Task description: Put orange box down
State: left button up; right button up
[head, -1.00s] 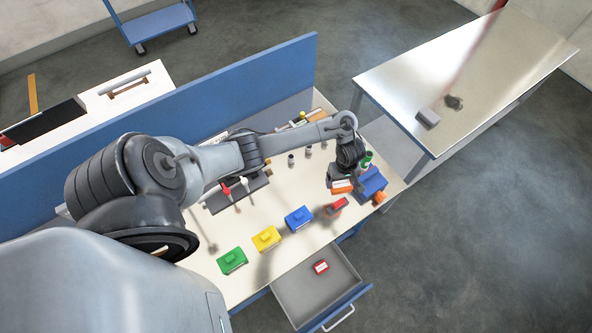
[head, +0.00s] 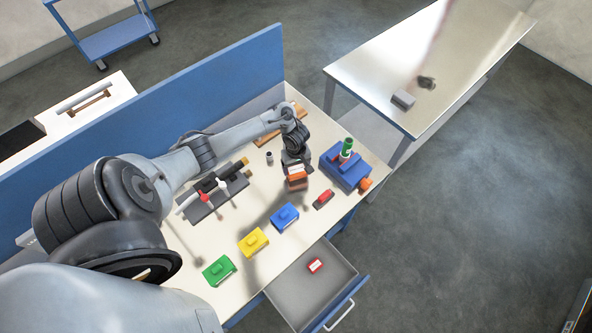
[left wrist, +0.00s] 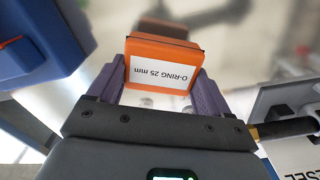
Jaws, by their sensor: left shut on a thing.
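The orange box (head: 297,175) is held in my left gripper (head: 296,170) over the workbench, behind the blue box. In the left wrist view the orange box (left wrist: 160,66) sits between the two purple fingers, with a white label reading "O-RING 25 mm" facing the camera. My left gripper is shut on it. The box's height above the bench is hard to judge. My right gripper is not in view.
Green (head: 219,270), yellow (head: 253,241) and blue (head: 285,217) boxes line the bench's front. A red item (head: 323,199) and a blue dispenser (head: 346,168) stand to the right. A tool rack (head: 213,193) lies left. An open drawer (head: 290,295) juts out in front.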

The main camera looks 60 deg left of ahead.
pick_arm(q)
jog(key=shift+f, duration=1.05)
jog(key=shift+f, duration=0.1)
jog(key=o, duration=1)
jog(key=shift+o, duration=0.2)
